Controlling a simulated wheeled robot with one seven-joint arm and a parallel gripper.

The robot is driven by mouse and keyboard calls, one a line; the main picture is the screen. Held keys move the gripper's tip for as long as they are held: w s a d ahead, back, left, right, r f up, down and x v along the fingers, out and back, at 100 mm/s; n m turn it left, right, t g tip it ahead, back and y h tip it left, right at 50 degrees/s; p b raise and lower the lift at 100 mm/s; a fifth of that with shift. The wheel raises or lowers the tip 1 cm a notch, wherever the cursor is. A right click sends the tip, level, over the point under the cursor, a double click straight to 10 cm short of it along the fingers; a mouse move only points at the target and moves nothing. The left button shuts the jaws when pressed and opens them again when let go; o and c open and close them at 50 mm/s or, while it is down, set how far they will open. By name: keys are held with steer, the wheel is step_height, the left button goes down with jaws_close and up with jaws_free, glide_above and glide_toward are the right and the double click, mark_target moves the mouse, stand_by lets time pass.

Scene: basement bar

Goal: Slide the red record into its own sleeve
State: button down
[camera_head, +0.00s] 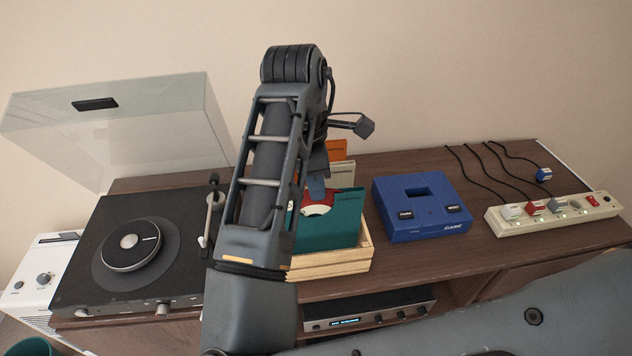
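A wooden crate (335,265) stands on the cabinet and holds upright sleeves. A teal sleeve (338,232) is at its front, with a cream sleeve (342,174) and an orange sleeve (336,149) behind. A red round piece with a white area, apparently the red record (315,210), shows at the teal sleeve's upper left. My arm hides its left part, so I cannot tell how far it is inside a sleeve. My gripper (317,188) is just above and touching or nearly touching it. Its fingers are mostly hidden, so its grip is unclear.
A turntable (80,225) with a raised clear lid (150,125) stands left. A blue console-like box (420,225) sits right of the crate. A power strip (555,225) with cables is farther right. An amplifier (370,312) is on the shelf below.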

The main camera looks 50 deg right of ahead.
steer(key=c, duration=1.3)
jaws_free()
jaws_close()
steer(key=shift+w+a+r+p, duration=0.1)
steer(key=shift+w+a+p, duration=0.1)
steer(key=shift+p, duration=0.35)
stand_by(0.4)
jaws_free()
stand_by(0.6)
steer(key=shift+r, duration=0.1)
